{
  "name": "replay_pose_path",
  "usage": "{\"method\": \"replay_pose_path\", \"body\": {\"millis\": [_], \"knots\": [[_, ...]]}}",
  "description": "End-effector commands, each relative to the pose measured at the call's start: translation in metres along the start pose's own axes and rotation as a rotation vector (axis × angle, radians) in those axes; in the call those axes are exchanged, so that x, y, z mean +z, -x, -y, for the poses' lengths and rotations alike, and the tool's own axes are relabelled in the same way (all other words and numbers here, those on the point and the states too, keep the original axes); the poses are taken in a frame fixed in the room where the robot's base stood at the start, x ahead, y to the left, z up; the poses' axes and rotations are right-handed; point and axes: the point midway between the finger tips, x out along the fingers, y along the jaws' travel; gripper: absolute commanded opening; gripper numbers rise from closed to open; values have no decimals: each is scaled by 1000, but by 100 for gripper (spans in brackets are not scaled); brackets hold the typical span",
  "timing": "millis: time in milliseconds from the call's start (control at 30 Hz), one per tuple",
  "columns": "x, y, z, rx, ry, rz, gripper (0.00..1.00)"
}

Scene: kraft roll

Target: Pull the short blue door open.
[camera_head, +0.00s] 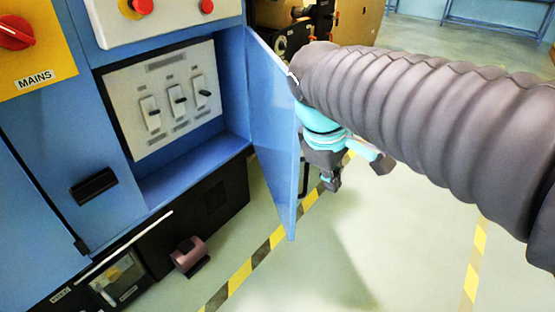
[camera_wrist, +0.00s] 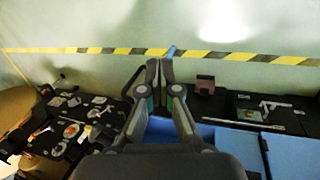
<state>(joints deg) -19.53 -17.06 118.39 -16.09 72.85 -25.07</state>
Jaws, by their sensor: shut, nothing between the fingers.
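The short blue door (camera_head: 272,125) stands swung out from the blue cabinet, its inner face towards the head camera. The recess behind it is exposed, with a pale switch panel (camera_head: 165,100). A dark bar handle (camera_head: 304,180) shows just past the door's free edge, on its outer side. My gripper (camera_head: 333,184) is on that outer side, right of the door and close to the handle; contact cannot be told. In the wrist view my gripper's fingers (camera_wrist: 158,68) are together with nothing between them. A small blue tip (camera_wrist: 171,50), perhaps the door's corner, shows beside them.
A yellow MAINS panel (camera_head: 35,50) and a dark pull (camera_head: 93,186) are on the cabinet at left. A brownish-pink block (camera_head: 188,253) sticks out low down. Dark machinery (camera_head: 290,35) stands behind the door. The floor with yellow-black tape (camera_head: 240,278) is clear at right.

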Motion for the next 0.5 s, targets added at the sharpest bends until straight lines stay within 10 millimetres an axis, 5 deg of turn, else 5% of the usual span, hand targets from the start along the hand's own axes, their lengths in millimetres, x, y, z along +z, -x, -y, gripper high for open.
{"method": "replay_pose_path", "body": {"millis": [233, 500], "knots": [[-88, 18, 1, 57, 471, 214, 0], [-173, 35, 31, 122, 866, 436, 0]]}}
